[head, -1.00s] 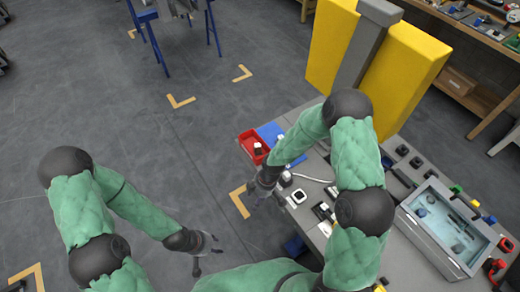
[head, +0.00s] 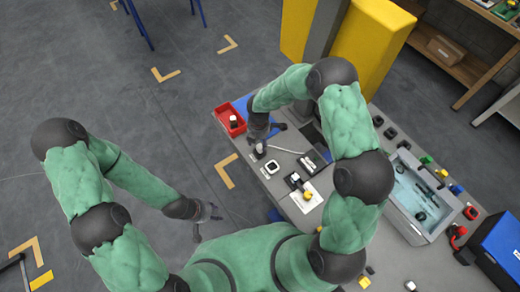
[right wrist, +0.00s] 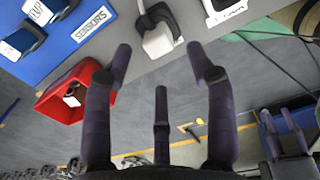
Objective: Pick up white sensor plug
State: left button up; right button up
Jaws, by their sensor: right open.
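A white plug (right wrist: 158,38) with a dark upper part sits near the table edge in the right wrist view. A small white-topped piece (head: 259,149) stands just below my right gripper in the head view, seemingly the same plug. My right gripper (right wrist: 160,65) is open and empty, with its fingers spread short of the plug and apart from it. It also shows in the head view (head: 264,130). My left gripper (head: 207,222) is open and empty over the floor, away from the table.
A red bin (head: 221,113) holding a white-topped piece is at the table's left corner. A blue mat marked SENSORS (right wrist: 98,22) lies beside it with more plugs. A white square part (head: 272,167) and a grey tray (head: 401,222) are on the table. A yellow panel (head: 374,45) stands behind.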

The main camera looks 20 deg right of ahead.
aim_at(260, 146)
jog(key=f, duration=0.1)
jog(key=f+b, duration=0.1)
jog(key=f, duration=0.3)
jog(key=shift+w+d+b, duration=0.1)
jog(key=shift+d+b, duration=0.2)
grip_shut()
